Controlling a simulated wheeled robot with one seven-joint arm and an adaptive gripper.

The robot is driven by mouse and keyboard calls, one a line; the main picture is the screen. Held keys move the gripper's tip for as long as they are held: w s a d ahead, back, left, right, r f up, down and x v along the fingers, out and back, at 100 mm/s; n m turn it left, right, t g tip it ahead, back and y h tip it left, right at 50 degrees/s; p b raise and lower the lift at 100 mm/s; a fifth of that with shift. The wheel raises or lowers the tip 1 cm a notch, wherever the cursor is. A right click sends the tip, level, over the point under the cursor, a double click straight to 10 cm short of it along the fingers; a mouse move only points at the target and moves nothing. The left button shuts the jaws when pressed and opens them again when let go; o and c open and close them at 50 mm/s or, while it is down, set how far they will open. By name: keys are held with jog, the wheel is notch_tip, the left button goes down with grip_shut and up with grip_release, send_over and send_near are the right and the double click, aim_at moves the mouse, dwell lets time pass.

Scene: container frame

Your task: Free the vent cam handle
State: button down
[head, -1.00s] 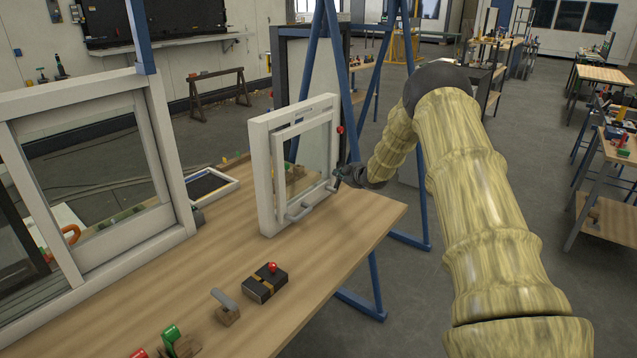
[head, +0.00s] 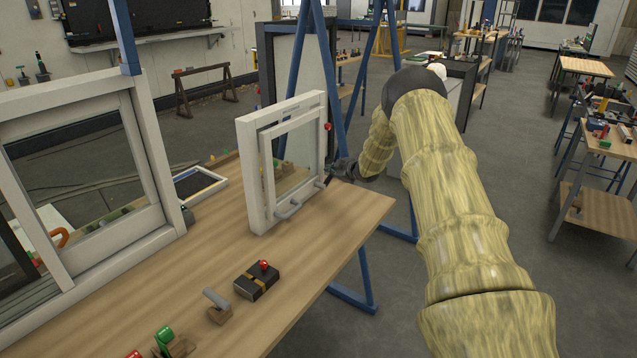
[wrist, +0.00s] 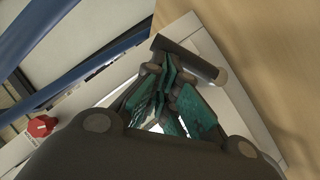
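A small white vent window (head: 262,190) stands upright near the right edge of the wooden bench. A grey handle bar (head: 290,210) shows low on its inner sash. My gripper (head: 332,176) is at the window's lower right side, small and partly hidden in the head view. In the wrist view, my gripper's teal-padded fingers (wrist: 165,75) come close together at a dark grey handle (wrist: 193,58) in front of the white frame. I cannot tell whether they grip it or only lie beside it. A red knob (wrist: 40,126) is on the frame, seen also in the head view (head: 327,127).
A larger white window (head: 155,170) stands at the left. On the bench (head: 225,250) are a black box with a red knob (head: 257,281), a grey lever on a wooden block (head: 216,302) and a green-handled one (head: 165,338). Blue posts (head: 300,60) rise behind the vent window.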

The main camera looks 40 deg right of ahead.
jog(key=shift+d+f, duration=0.15)
jog(key=shift+d, duration=0.05)
dwell(0.5)
jog(key=s+r, duration=0.8)
jog(key=s, duration=0.1)
jog(key=shift+s+a+r, duration=0.35)
dwell(0.4)
jog(key=shift+r, duration=0.1)
dwell(0.4)
